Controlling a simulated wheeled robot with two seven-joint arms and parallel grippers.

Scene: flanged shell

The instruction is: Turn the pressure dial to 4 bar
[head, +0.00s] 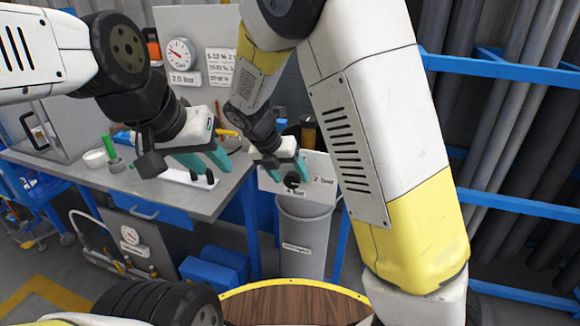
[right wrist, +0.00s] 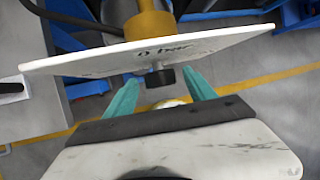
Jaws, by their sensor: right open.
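The pressure dial is a black knob (right wrist: 160,77) on a short metal stem under a white plate (right wrist: 215,47) in the right wrist view. The plate is seen at a shallow angle, with "0 bar" lettering near the stem. In the head view the plate (head: 322,180) shows a "2 bar" mark, and the knob (head: 292,181) is partly hidden by my right gripper (head: 290,172). My right gripper (right wrist: 160,100) is open, its teal fingers on either side of the knob with gaps. My left gripper (head: 205,162) is open and empty above the workbench. The knob's pointer cannot be read.
A round gauge (head: 179,53) with a red needle sits on the grey back panel above a "2.0 bar" label (head: 185,79). A grey bin (head: 303,235) stands below the plate. The workbench (head: 130,185) is at left, blue pipe racks (head: 500,70) at right.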

